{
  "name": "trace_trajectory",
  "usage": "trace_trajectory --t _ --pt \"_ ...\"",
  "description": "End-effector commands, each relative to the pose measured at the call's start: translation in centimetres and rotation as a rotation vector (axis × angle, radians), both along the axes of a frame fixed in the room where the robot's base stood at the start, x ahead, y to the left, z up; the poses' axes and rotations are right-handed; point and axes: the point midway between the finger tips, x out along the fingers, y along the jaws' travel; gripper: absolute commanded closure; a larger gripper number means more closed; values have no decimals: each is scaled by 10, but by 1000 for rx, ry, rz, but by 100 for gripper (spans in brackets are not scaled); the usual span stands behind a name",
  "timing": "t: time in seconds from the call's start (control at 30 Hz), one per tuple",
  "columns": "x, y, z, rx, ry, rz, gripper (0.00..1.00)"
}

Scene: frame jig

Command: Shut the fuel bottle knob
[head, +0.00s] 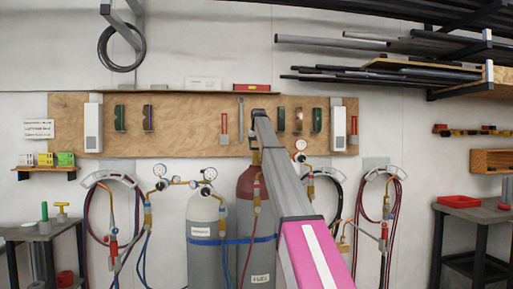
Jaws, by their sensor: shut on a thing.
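My arm reaches up from the lower right and covers the bottle's right side. My gripper (254,148) is small and dark at the far end of the arm, just above the top of the fuel bottle. It is shut at the bottle's valve, where the knob would be. The knob itself is hidden by the gripper and arm, so how far it is turned cannot be seen.
A grey bottle (203,245) stands close on the left, with gauges (209,174) on top. A blue strap (230,240) runs across both bottles. Hoses and torches hang on both sides. A wooden tool board (190,140) is behind. Work tables (30,231) stand at the sides.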

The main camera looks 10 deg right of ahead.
Motion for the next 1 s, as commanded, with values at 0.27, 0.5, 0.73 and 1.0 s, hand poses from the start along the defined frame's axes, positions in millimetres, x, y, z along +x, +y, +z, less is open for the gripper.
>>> trace_trajectory --t 0.27,0.5,0.73,1.0 --pt "0 1 0 1 0 -57 59" --pt "1 3 0 1 0 -213 59" --pt "1 4 0 0 1 -415 59" --pt "2 5 0 0 1 -625 59"
